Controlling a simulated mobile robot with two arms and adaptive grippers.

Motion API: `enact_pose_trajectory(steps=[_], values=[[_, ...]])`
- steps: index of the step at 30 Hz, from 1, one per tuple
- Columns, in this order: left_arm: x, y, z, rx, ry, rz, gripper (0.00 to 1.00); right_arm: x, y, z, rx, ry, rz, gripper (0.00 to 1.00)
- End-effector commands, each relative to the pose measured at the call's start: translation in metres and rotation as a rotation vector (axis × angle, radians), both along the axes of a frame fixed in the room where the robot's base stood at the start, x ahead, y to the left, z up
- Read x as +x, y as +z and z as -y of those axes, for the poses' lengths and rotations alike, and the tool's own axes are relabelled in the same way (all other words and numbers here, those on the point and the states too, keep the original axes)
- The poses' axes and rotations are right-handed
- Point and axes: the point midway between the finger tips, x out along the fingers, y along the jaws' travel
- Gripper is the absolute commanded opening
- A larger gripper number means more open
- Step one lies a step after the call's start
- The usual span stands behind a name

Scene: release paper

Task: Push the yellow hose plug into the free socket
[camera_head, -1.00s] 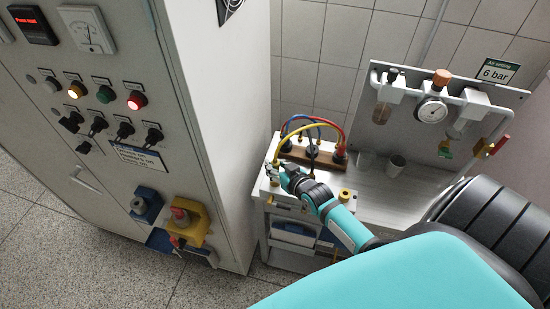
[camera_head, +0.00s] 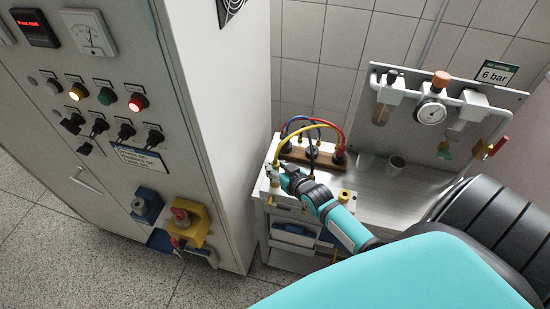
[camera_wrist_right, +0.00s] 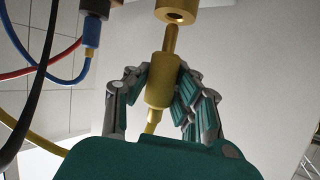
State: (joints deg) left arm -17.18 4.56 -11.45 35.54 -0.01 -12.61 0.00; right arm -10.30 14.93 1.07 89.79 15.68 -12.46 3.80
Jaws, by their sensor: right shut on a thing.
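In the right wrist view my right gripper (camera_wrist_right: 165,90) is shut on the yellow hose plug (camera_wrist_right: 161,91). The plug's thin brass tip points up the picture at a round brass-yellow socket (camera_wrist_right: 176,8) at the top edge. The tip reaches the socket's lower edge there; I cannot tell whether it touches or has entered. In the head view the right gripper (camera_head: 284,177) is at the left end of the small bench, and the yellow hose (camera_head: 312,127) arcs from it to the wooden block. My left gripper is out of view.
The wooden block (camera_head: 306,153) carries blue, red and black hoses close by. A blue plug (camera_wrist_right: 92,30) hangs left of the gripper. A control cabinet (camera_head: 225,140) rises close on the left. A pressure gauge panel (camera_head: 385,125) stands behind.

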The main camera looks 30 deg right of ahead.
Motion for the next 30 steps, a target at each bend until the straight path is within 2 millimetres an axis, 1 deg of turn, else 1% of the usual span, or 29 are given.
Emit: enact_pose_trajectory(steps=[10,23,30], values=[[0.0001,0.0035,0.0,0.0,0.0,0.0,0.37,0.0015,0.0011,-0.0001,0.0,0.0,0.001,0.0],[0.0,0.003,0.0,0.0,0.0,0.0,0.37,0.0015,0.0003,0.0001,0.0,0.0,0.001,0.0],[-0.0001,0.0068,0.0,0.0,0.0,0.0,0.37,0.0018,0.0009,0.0,0.0,0.0,0.0,0.0]])
